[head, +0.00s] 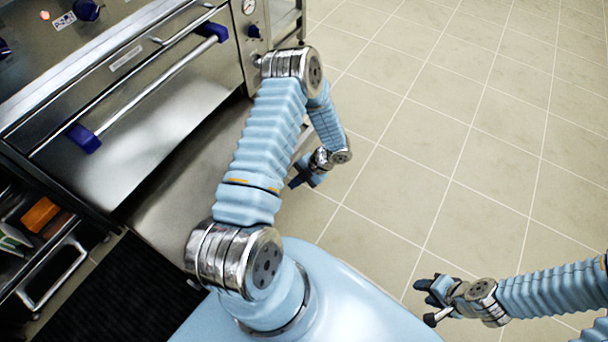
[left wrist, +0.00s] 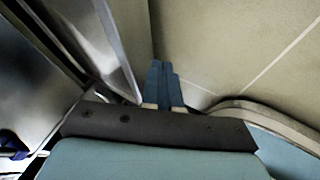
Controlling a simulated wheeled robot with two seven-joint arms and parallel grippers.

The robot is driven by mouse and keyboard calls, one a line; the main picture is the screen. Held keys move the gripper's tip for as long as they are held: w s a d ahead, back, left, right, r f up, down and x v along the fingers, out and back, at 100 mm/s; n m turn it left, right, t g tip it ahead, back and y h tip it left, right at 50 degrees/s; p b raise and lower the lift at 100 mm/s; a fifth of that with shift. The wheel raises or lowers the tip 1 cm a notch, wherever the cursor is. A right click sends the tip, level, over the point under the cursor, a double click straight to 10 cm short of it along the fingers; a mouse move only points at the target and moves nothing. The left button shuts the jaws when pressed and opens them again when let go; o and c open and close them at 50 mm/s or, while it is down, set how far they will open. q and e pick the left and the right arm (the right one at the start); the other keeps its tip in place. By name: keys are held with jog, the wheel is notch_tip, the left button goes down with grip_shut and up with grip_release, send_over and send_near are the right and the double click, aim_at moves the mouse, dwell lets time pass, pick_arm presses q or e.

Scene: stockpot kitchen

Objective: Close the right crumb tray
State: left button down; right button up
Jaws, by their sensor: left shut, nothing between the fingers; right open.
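A flat steel surface (head: 165,208), which looks like the right crumb tray pulled out, extends from below the oven front toward my base. My left arm hides much of it and its outer end. My left gripper (head: 296,181) is low, just beyond the tray's right side, pointing down. In the left wrist view its blue fingers (left wrist: 163,84) are together and empty, beside an upright steel panel (left wrist: 112,45); I cannot tell whether they touch it. My right gripper (head: 430,302) is open and empty over the floor at lower right, well away from the tray.
The oven door (head: 150,125) with its long bar handle (head: 150,90) and blue end brackets is above the tray. An open shelf with an orange item (head: 40,215) and a black mat (head: 130,290) lie to the left. The tiled floor (head: 450,130) on the right is clear.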

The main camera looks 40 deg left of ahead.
pick_arm(q)
jog(key=shift+s+a+f, duration=0.25)
jog(key=shift+a+f, duration=0.05)
jog(key=shift+a, duration=0.5)
jog(key=shift+s+a+f, duration=0.2)
jog(key=shift+a+f, duration=0.05)
jog(key=shift+a, duration=0.55)
jog(key=shift+s+a+f, duration=0.25)
jog(key=shift+a+f, duration=0.05)
jog(key=shift+a, duration=0.5)
jog(key=shift+a, duration=0.1)
